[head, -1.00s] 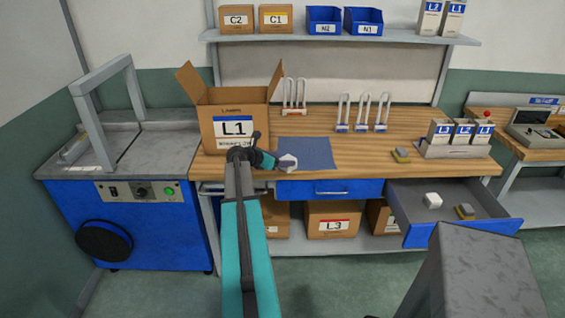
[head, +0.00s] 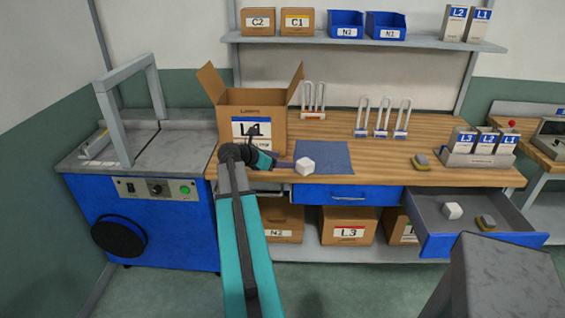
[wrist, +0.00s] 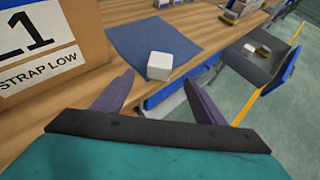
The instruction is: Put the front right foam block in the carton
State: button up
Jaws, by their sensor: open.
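A white foam block (head: 305,166) sits on the front part of the blue mat (head: 332,152) on the workbench. It also shows in the wrist view (wrist: 159,66), ahead of my fingers. A second white block (head: 452,210) lies in the open drawer at the right; it shows in the wrist view too (wrist: 249,48). The open carton (head: 278,112), labelled L1, stands on the bench left of the mat, flaps up. I cannot see its inside. My gripper (head: 285,163) is just left of the mat block, low in front of the carton. Its fingers (wrist: 159,84) are apart and empty.
A yellow-and-grey item (head: 421,161) lies on the bench right of the mat. A similar one (head: 485,222) is in the open drawer (head: 520,238), which juts out in front. Metal loops (head: 382,120) and a box rack (head: 482,160) stand behind.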

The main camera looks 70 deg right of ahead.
dwell(0.6)
jog(key=w+a+f+m+t+y, duration=0.1)
jog(key=w+a+f+y, duration=0.1)
jog(key=w+a+f, duration=0.55)
jog(key=w+a+f+m+t+y, duration=0.1)
jog(key=w+a+f, duration=0.3)
jog(key=a+f, duration=0.6)
jog(key=w+a+f+m+y, duration=0.2)
jog(key=a+f+m+y, duration=0.1)
jog(key=a+f, duration=1.35)
jog(key=s+a+f+m+y, duration=0.1)
jog(key=s+a+f, duration=0.15)
jog(key=a, duration=0.45)
jog(key=s+a+f+m+y, duration=0.1)
jog(key=a+f, duration=0.2)
jog(key=a, duration=0.3)
jog(key=s+a+f+m+y, duration=0.1)
jog(key=s+a+f+m, duration=0.15)
jog(key=a, duration=0.45)
jog(key=s+a+f+m+g+y, duration=0.1)
jog(key=s+a+f+m, duration=0.1)
jog(key=s+a, duration=0.4)
jog(key=s+a+f+m+g+y, duration=0.1)
jog(key=s+a+f, duration=0.2)
jog(key=s+a, duration=0.3)
jog(key=a, duration=0.4)
jog(key=shift+s+a+f+m+g, duration=0.25)
jog(key=shift+s+f+m+g, duration=0.1)
jog(key=shift+s+f+g, duration=0.05)
